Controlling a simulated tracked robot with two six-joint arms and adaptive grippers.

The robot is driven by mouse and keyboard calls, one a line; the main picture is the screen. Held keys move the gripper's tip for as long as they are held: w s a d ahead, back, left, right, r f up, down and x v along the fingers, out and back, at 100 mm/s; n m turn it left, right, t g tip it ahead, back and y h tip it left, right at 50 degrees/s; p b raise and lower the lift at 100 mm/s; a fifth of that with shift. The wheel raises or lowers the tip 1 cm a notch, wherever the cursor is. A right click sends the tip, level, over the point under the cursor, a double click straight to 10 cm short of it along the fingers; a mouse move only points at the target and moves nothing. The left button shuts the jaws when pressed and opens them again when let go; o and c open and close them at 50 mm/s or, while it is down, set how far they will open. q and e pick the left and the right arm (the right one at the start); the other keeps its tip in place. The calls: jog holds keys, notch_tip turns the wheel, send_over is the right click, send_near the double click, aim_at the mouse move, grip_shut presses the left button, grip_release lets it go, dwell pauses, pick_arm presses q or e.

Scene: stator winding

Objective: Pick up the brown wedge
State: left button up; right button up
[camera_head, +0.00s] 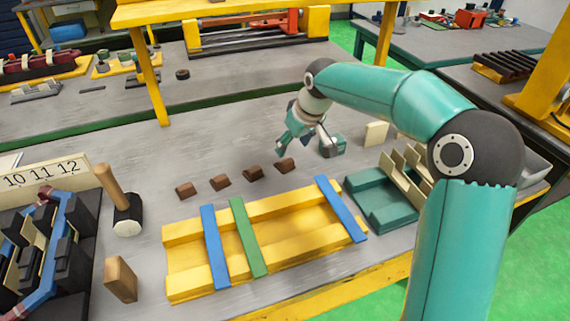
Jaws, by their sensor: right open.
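Several small brown wedges lie in a slanting row on the grey table: one at the left (185,190), one beside it (219,182), one further right (253,173) and one at the right end (285,165). My right gripper (302,153) is open above the table, close to the rightmost wedge and slightly up and right of it in the picture. I cannot tell its exact height. Nothing shows between its fingers. My left gripper is not in view.
A yellow frame (275,241) with blue and green strips lies in front of the wedges. A mallet (127,219) and a wooden block (120,279) stand at the left. A teal tray (386,212) with beige plates is at the right, below my right arm.

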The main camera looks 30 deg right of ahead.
aim_at(286, 160)
jog(key=x, duration=0.8)
jog(key=shift+d+p, duration=0.1)
jog(key=shift+p, duration=0.2)
jog(key=shift+c, duration=0.2)
grip_shut()
